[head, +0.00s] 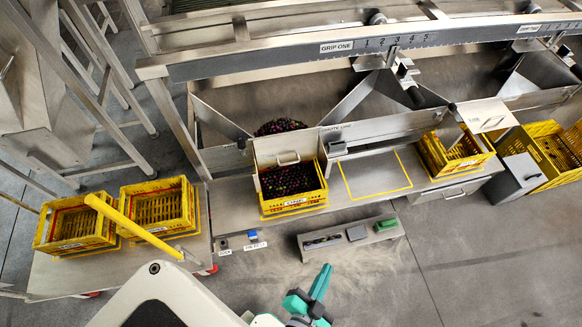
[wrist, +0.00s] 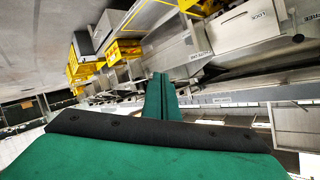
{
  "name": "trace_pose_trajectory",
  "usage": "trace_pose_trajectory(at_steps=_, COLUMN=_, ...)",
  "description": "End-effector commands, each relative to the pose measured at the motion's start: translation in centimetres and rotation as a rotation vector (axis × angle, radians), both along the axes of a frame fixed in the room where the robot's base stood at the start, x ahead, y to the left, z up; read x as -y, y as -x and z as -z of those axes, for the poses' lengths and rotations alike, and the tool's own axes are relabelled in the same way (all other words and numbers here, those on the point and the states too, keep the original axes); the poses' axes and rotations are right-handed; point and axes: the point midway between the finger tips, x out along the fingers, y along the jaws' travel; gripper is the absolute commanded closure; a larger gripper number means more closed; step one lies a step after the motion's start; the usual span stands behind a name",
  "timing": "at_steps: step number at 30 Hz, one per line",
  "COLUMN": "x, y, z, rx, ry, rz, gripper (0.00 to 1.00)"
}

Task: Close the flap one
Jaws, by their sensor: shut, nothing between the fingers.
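A metal flap with a bar handle (head: 287,158) is at the mouth of the left chute, which I take as flap one. It sits over the rear of a yellow crate (head: 294,206) of dark fruit. More dark fruit (head: 280,127) lies in the chute behind it. I cannot tell how far the flap stands open. My gripper (head: 322,272) is in front of the bench, below and right of the crate in the head view, away from the flap. Its green fingers (wrist: 161,80) are together and empty in the wrist view. I cannot pick out flap one in the wrist view.
A low stand (head: 352,238) with small items, one green, is between my gripper and the bench. Empty yellow crates (head: 74,222) stand on the left table by a yellow bar (head: 133,226). Another crate (head: 455,160) is under the right chute. Open floor lies lower right.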

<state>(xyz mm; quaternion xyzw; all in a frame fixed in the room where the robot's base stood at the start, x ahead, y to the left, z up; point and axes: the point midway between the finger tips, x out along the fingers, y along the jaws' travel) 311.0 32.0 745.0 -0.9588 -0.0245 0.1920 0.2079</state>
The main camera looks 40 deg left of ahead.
Motion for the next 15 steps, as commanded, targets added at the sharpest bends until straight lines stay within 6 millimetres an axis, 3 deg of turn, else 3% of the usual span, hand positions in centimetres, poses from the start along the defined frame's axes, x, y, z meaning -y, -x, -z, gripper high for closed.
trace_pose_trajectory(at_steps=1, x=-0.8, y=-1.8, z=1.3, rx=-0.017, ry=-0.057, rz=-0.005, gripper=1.00)
trace_pose_trajectory(at_steps=7, x=-5.2, y=-7.7, z=6.0, rx=-0.135, ry=-0.300, rz=-0.033, gripper=1.00)
trace_pose_trajectory(at_steps=15, x=-14.3, y=-15.4, z=9.0, rx=-0.328, ry=-0.606, rz=-0.114, gripper=1.00)
